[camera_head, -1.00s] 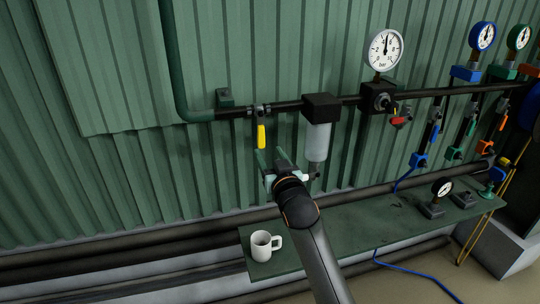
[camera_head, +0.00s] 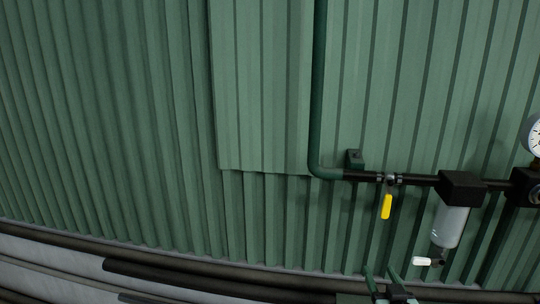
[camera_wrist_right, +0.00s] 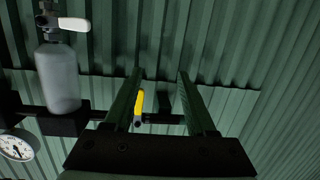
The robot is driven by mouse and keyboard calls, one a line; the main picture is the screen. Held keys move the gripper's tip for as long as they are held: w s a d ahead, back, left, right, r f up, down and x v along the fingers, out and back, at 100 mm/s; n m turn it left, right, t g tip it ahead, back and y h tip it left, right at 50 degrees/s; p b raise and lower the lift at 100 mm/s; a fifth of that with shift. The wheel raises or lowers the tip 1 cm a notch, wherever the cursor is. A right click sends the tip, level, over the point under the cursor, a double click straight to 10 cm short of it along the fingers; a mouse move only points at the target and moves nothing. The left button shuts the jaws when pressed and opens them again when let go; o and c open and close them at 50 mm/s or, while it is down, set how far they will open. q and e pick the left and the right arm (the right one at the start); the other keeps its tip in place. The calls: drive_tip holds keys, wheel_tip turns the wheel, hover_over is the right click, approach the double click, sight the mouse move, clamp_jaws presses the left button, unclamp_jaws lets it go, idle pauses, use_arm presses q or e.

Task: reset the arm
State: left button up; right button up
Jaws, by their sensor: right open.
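My right gripper (camera_head: 380,273) is at the bottom edge of the head view, below the yellow valve handle (camera_head: 386,207). Its two green fingers are apart, with nothing held between them. In the right wrist view the open fingers (camera_wrist_right: 158,80) point toward the green wall, and the yellow handle (camera_wrist_right: 139,103) appears between them, near one finger. The handle hangs down from a valve on the dark pipe. Most of my right arm is out of the picture. My left gripper is in neither view.
A filter with a black head (camera_head: 461,188) and clear bowl (camera_head: 450,226) hangs right of the valve. A pressure gauge (camera_head: 536,136) is cut off at the right edge. Dark pipes (camera_head: 190,278) run along the wall's foot. The corrugated wall (camera_head: 100,120) at left is clear.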

drive_tip(key=s+a+f+n+g+y, duration=0.1)
drive_tip(key=s+a+f, duration=0.1)
drive_tip(key=s+f, duration=0.4)
drive_tip(key=s+a+f+n+g+y, duration=0.1)
drive_tip(key=s+a+f+g, duration=0.1)
drive_tip(key=s+f, duration=0.4)
wheel_tip(320, 180, down, 4)
drive_tip(key=shift+s+a+r, duration=0.1)
drive_tip(key=shift+s+a, duration=0.3)
drive_tip(key=shift+a, duration=0.45)
drive_tip(key=s+a+f+g, duration=0.1)
drive_tip(key=s+f, duration=0.2)
drive_tip(key=s, duration=0.2)
drive_tip(key=s+a+f+g+y, duration=0.1)
drive_tip(key=s+a+f, duration=0.1)
drive_tip(key=s, duration=0.3)
drive_tip(key=s+a+f+n+g+y, duration=0.1)
drive_tip(key=s+a+f, duration=0.1)
drive_tip(key=s+f, duration=0.2)
drive_tip(key=shift+s+a+f+g, duration=0.15)
drive_tip(key=shift+s+g, duration=0.25)
drive_tip(key=shift+s, duration=0.6)
